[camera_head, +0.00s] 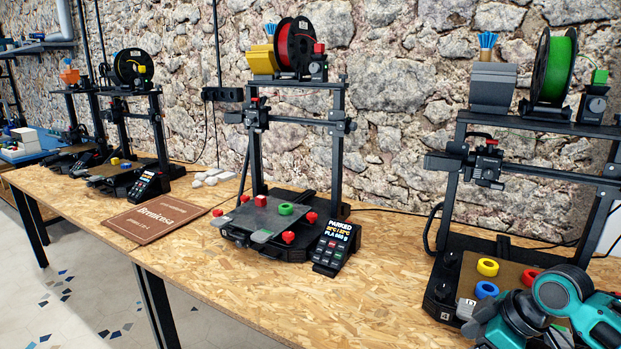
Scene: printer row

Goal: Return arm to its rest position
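My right arm (567,296), teal and dark grey, comes in at the bottom right corner. It is in front of the right printer's bed and hides part of it. Its fingers cannot be made out, and the lower part of the arm is cut off by the picture's edge. My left arm and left gripper are not in view.
The right printer (455,200) has yellow, blue and red rings on its bed. The middle printer (340,170) has a green ring (286,209) and a red cube (261,200). A brown sign (155,218) lies farther left. The table (250,290) is bare in front.

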